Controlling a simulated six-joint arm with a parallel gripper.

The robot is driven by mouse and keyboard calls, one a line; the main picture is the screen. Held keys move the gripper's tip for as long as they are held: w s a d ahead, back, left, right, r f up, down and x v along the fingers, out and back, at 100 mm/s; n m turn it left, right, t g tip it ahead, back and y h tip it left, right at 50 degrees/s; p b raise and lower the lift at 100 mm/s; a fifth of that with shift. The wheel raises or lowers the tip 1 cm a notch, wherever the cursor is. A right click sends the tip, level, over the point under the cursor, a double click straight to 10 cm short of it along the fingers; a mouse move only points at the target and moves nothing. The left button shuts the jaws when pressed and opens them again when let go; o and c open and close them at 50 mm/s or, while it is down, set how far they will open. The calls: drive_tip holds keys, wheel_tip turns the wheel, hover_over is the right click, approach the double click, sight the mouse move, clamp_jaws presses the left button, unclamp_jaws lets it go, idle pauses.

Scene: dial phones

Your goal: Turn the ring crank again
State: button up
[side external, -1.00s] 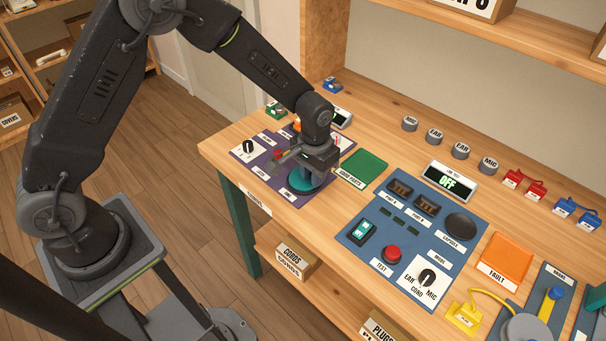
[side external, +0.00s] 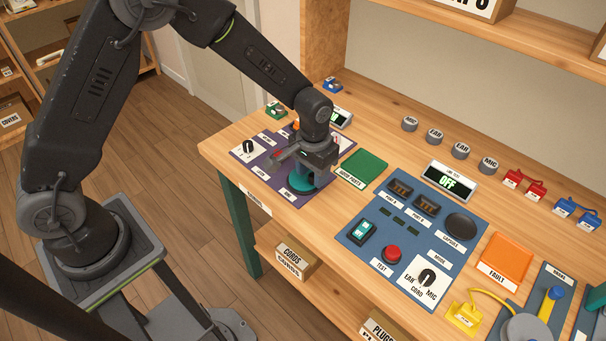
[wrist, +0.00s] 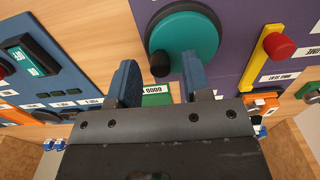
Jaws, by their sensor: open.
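The ring crank is a teal disc (wrist: 190,42) with a dark rim and a black knob (wrist: 160,64) near its edge, on the purple panel (wrist: 232,75). In the side view, the teal disc (side external: 301,186) shows partly under my gripper (side external: 303,172), which hides the knob. In the wrist view, my gripper (wrist: 162,82) is open, its two blue-padded fingers apart. The black knob appears in the gap between the fingers, and nothing is clamped. I cannot tell whether a finger touches the knob or disc.
A yellow lever with a red knob (wrist: 280,46) stands beside the disc. A green tray (side external: 364,168) lies right of the purple panel. The blue test panel (side external: 412,222) with its dial and buttons lies further right. The bench's front edge is close.

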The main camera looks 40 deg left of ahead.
sight(311, 175)
drive_tip(key=shift+r, duration=3.4)
drive_tip(key=shift+r, duration=0.1)
drive_tip(key=shift+s+a+r, duration=0.1)
drive_tip(key=shift+r, duration=0.2)
drive_tip(key=s+a+r+t, duration=0.2)
drive_tip(key=s+a+r, duration=0.2)
drive_tip(key=s+r, duration=0.4)
drive_tip(key=s+a+r+t, duration=0.3)
drive_tip(key=s+r, duration=0.5)
drive_tip(key=s, duration=0.6)
drive_tip(key=shift+a+r+t, duration=0.3)
drive_tip(key=shift+a, duration=0.45)
